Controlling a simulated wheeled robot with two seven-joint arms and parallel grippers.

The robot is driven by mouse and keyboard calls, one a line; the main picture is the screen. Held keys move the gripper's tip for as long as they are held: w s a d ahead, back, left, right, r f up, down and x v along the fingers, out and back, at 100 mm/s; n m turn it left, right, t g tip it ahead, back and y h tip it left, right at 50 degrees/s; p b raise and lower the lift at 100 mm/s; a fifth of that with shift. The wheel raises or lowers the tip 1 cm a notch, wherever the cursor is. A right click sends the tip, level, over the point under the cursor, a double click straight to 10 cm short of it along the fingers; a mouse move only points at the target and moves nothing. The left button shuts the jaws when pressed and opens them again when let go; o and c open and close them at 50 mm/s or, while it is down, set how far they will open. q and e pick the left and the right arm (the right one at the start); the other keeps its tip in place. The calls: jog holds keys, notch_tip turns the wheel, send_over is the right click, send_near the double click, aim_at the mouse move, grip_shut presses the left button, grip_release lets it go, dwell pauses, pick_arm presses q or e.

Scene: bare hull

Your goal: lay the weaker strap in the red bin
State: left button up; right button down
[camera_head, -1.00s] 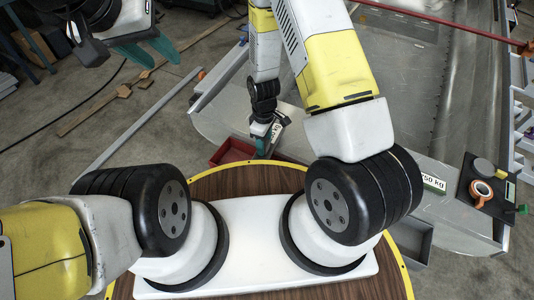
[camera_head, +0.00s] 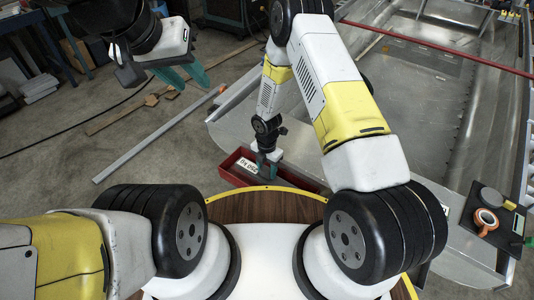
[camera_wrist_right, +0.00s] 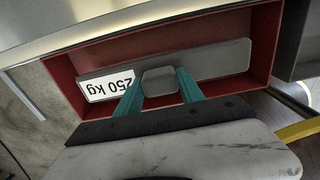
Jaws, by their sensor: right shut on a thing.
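The grey strap with a white "250 kg" label (camera_wrist_right: 222,58) lies lengthwise within the outline of the red bin (camera_wrist_right: 265,50) in the right wrist view. My right gripper (camera_wrist_right: 160,88) is shut on the strap's raised middle piece. I cannot tell whether the strap touches the bin floor. In the head view the red bin (camera_head: 300,180) stands at the bench's near edge, with the strap's label (camera_head: 246,165) inside it and my right gripper (camera_head: 265,167) over it. My left gripper (camera_head: 187,75) is open and empty, high at upper left, far from the bin.
A metal bench or hull (camera_head: 430,110) fills the right side, with a red bar (camera_head: 410,40) across it. Another white label (camera_head: 445,208) shows partly behind my right arm. Beams lie on the floor at left.

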aim_at(267, 177)
jog(key=shift+f, duration=2.15)
jog(key=c, duration=0.7)
grip_release()
jog(key=shift+f, duration=0.15)
